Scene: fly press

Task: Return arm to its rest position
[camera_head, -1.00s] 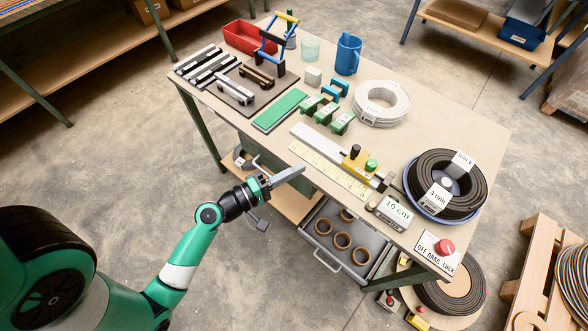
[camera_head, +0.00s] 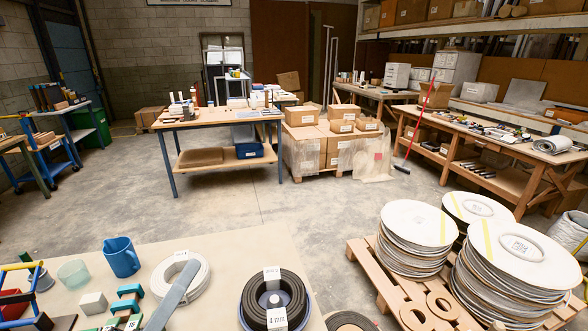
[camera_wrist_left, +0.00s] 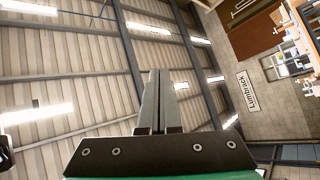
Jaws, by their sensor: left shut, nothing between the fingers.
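My left gripper (camera_head: 193,268) shows at the bottom of the head view as a grey bar of closed fingers. It rises in front of the table (camera_head: 222,275) and overlaps the white wire coil (camera_head: 200,280) in the picture. In the left wrist view the two grey fingers (camera_wrist_left: 157,75) lie together, shut and empty. They point up toward the roof beams and touch nothing. The rest of my left arm is below the head view. My right gripper is not in view.
A blue jug (camera_head: 121,258), a clear cup (camera_head: 74,275) and a black cable coil (camera_head: 274,300) are on the near table. Stacked white reels (camera_head: 415,225) stand on a pallet at right. Open concrete floor (camera_head: 290,215) lies beyond.

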